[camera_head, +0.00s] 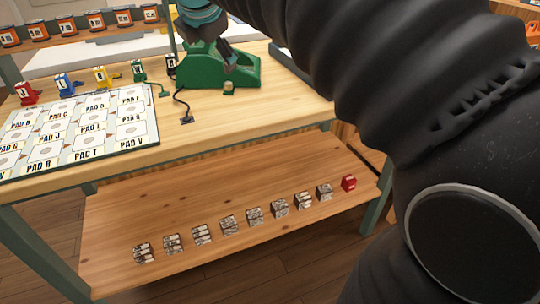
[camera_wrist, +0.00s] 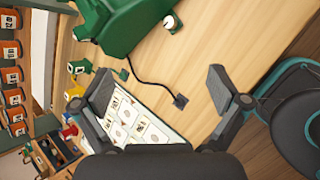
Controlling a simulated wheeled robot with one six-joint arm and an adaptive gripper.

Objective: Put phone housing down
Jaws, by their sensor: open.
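Small block-like housings with white letter plates stand along the back edge of the pad board: red (camera_head: 26,93), blue (camera_head: 64,84), yellow (camera_head: 101,76), green (camera_head: 139,71) and black (camera_head: 171,63). I cannot tell which one is the phone housing of the task. The board (camera_head: 90,130) has several lettered pads with grey discs, all of them bare where visible. My gripper (camera_wrist: 160,98) is open, with nothing between its fingers; bare wood, part of the board and a cord end show beyond it. In the head view it is above the large green fixture (camera_head: 225,75).
A black cord with a plug (camera_head: 187,119) lies on the table by the fixture. The lower shelf (camera_head: 130,210) holds a row of grey patterned blocks and a red block (camera_head: 349,183). Orange units (camera_head: 40,31) stand on a back rack. The front right tabletop is clear.

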